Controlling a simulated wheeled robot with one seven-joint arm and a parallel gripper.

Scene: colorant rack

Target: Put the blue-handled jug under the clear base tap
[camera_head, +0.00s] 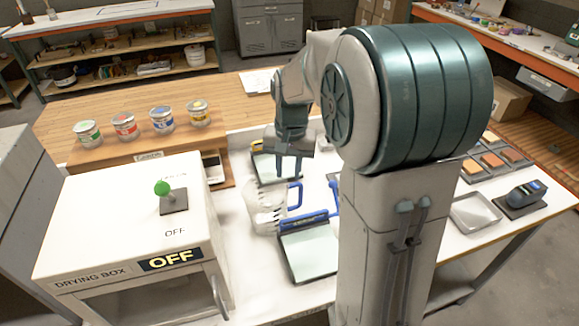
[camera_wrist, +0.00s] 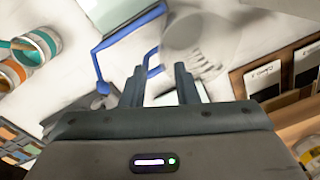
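The jug (camera_head: 262,212) is pale and see-through, with dark marks on its side. It stands on the white bench, and its blue handle (camera_head: 296,196) faces right. My gripper (camera_head: 292,172) is above and just beyond the handle, pointing down. In the wrist view the jug (camera_wrist: 200,42) is blurred at the top, and its blue handle (camera_wrist: 151,62) shows between the lines of the two fingers. The fingers of my gripper (camera_wrist: 160,78) are apart with nothing held between them. I cannot make out a clear base tap; my arm hides part of the bench.
A blue-edged panel (camera_head: 310,252) lies close in front of the jug. The white drying box (camera_head: 125,225), with a green-knobbed lever, stands left. Several paint cans (camera_head: 162,119) stand on a wooden riser behind. A metal tray (camera_head: 475,212) and a dark device (camera_head: 524,195) are at right.

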